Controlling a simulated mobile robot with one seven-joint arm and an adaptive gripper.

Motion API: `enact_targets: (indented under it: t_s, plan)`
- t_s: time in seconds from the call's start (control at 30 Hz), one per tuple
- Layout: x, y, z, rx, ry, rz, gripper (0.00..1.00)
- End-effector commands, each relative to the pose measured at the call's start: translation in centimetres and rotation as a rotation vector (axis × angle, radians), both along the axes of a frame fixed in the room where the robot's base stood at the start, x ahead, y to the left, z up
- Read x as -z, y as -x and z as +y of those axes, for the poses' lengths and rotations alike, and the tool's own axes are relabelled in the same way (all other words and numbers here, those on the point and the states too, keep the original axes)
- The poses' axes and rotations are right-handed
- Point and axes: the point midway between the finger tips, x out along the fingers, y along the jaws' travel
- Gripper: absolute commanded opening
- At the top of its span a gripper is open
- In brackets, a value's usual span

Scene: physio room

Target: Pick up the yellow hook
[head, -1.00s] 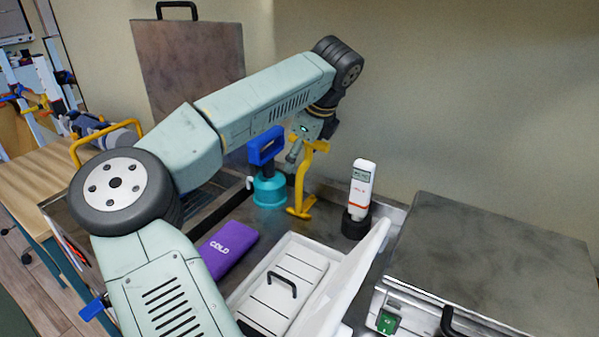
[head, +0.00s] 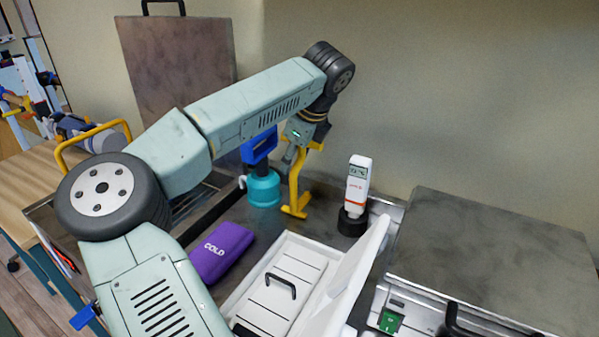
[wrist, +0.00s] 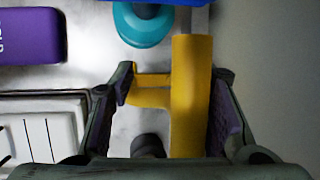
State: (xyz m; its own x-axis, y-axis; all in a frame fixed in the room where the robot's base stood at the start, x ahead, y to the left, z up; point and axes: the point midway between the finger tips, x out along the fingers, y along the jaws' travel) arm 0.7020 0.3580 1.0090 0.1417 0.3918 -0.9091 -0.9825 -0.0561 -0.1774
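The yellow hook (head: 295,188) stands upright on the metal worktop, with a flat foot at the bottom and a bent top. My gripper (head: 292,155) is at its upper part, pointing down. In the wrist view the hook's yellow bar (wrist: 191,90) runs between the two fingers of my gripper (wrist: 172,92). In the head view my gripper partly hides the hook's top.
A teal bottle with a blue handle (head: 262,187) stands close left of the hook. A white meter (head: 357,180) in a black base stands to its right. A purple cold pack (head: 222,250) and an open white case (head: 262,322) lie in front. The wall is close behind.

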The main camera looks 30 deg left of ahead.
Motion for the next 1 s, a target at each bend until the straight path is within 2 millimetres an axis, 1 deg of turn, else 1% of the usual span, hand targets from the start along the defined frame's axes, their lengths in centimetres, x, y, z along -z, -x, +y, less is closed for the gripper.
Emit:
enact_targets:
  t_s: [0.03,0.07,0.6,1.0]
  plan:
    - [0.07,0.03,0.01,0.0,0.0,0.001,0.37]
    - [0.07,0.03,0.01,0.0,0.0,0.001,0.35]
    - [0.05,0.02,0.0,0.0,0.0,0.001,0.0]
    - [0.0,0.0,0.01,0.0,0.0,0.0,0.0]
